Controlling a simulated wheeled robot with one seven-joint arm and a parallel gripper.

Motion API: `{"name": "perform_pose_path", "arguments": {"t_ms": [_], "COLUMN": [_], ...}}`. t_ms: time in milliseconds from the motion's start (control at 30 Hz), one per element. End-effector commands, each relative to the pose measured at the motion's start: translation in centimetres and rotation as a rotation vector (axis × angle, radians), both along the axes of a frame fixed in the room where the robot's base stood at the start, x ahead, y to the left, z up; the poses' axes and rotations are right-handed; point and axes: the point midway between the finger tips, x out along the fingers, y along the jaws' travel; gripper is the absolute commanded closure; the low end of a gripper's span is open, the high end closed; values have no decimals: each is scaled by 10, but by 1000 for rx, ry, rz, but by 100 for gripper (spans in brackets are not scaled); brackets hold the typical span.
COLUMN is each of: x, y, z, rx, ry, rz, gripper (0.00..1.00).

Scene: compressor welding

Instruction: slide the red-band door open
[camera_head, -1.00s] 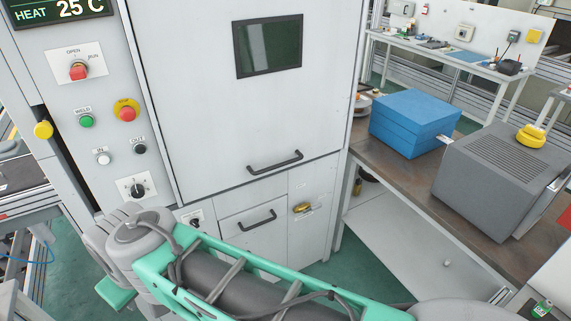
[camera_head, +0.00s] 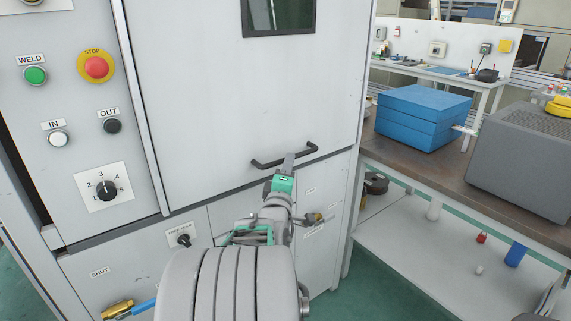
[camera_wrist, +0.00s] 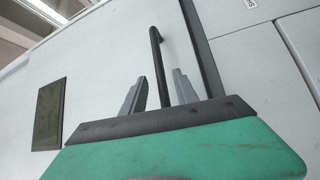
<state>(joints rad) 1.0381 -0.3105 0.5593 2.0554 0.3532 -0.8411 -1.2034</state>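A large pale grey door (camera_head: 220,100) with a dark window (camera_head: 278,15) fills the middle of the cabinet front. No red band shows on it in these views. A black bar handle (camera_head: 268,165) sits near its lower edge. My gripper (camera_head: 288,160) is at this handle and hides its middle. In the wrist view, the two grey fingers of my gripper (camera_wrist: 160,92) stand apart, with the black handle (camera_wrist: 156,50) running between them. I cannot tell whether either finger touches the bar. The door appears shut.
A control panel with a red stop button (camera_head: 97,67) and a knob (camera_head: 107,190) is left of the door. Lower cabinet fronts with a small knob (camera_head: 183,240) are below. A workbench (camera_head: 400,150) with blue boxes (camera_head: 420,118) and a grey box (camera_head: 525,155) stands right.

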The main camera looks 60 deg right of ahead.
Motion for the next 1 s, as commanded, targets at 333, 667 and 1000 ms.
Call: {"name": "perform_pose_path", "arguments": {"t_ms": [333, 667, 1000], "x": [16, 17, 18], "y": [-44, -43, -43], "z": [6, 6, 6], "rx": [3, 3, 3], "ry": [-3, -3, -4], "rz": [5, 7, 8], "gripper": [64, 74, 100]}}
